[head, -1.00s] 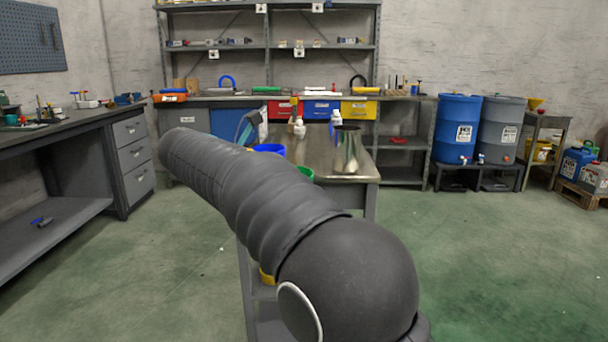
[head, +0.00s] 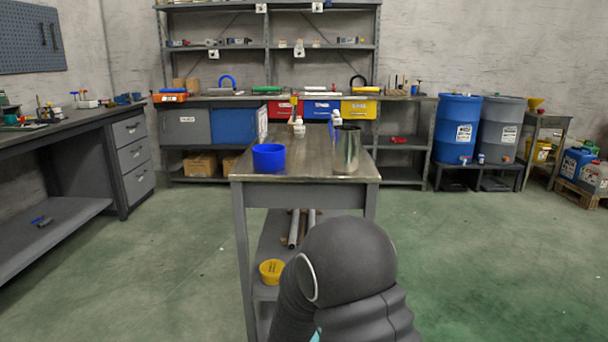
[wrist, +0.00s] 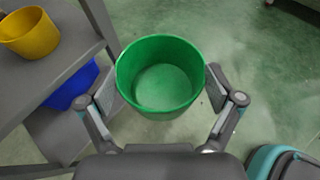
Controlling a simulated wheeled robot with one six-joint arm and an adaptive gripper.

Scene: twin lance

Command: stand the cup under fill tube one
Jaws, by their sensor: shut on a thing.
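My gripper (wrist: 163,88) shows in the wrist view, with one finger on each side of a green cup (wrist: 160,112). It is shut on the cup. The cup is open at the top and looks empty, and it is held over the green floor beside a grey shelf. In the head view my gripper and the green cup are out of sight; only part of my arm shows at the bottom. I cannot make out a fill tube marked one in either view.
A metal-topped table (head: 285,166) carries a blue cup (head: 268,157) and a shiny metal cylinder (head: 346,150). A yellow cup (head: 271,271) and pale tubes (head: 294,229) are on its lower shelf. The wrist view also shows a yellow cup (wrist: 30,36).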

